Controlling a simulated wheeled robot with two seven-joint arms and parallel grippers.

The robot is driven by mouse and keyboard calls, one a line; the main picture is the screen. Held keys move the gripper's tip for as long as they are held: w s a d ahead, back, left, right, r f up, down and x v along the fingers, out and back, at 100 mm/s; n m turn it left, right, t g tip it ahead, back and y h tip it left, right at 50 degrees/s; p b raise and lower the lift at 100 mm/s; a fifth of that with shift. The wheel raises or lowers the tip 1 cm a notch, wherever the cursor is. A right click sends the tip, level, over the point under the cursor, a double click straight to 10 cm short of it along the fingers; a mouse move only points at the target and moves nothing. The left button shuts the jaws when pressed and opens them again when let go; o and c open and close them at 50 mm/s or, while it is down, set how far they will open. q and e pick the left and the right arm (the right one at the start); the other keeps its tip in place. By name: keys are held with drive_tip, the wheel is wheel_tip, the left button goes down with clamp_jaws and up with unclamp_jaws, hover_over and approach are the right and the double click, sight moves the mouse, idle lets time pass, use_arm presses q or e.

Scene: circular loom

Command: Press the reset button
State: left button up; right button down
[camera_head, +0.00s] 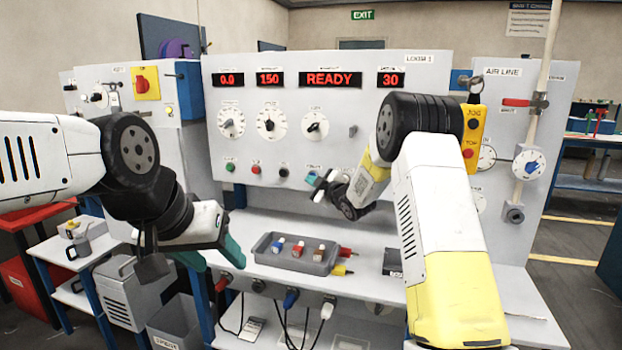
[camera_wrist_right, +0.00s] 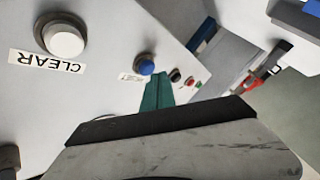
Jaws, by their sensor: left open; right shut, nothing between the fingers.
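A blue button (camera_wrist_right: 146,67) sticks out of the grey panel in the right wrist view. The small label beside it is too small to read, so I cannot confirm that it says reset. In the head view the blue button (camera_head: 311,177) is at the right end of the lower button row, partly hidden by my right gripper. My right gripper (camera_head: 320,190) is shut and empty, its teal fingertips (camera_wrist_right: 158,92) close by the blue button; I cannot tell whether they touch. My left gripper (camera_head: 215,250) is open and empty, left of the grey tray, over the bench.
Green (camera_head: 230,167), red (camera_head: 256,169) and black (camera_head: 283,171) buttons sit in the same row. A large pale button labelled CLEAR (camera_wrist_right: 62,38) is nearby. A grey tray (camera_head: 262,257) with small coloured items stands on the bench below. The display (camera_head: 330,79) reads READY.

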drive_tip(key=shift+s+a, duration=0.1)
drive_tip(key=shift+s, duration=0.15)
drive_tip(key=shift+s+a, duration=0.25)
drive_tip(key=shift+s, duration=0.55)
drive_tip(key=shift+s+a, duration=0.25)
drive_tip(key=shift+s, duration=0.55)
drive_tip(key=shift+s+a, duration=0.25)
drive_tip(key=shift+s, duration=0.55)
idle(0.8)
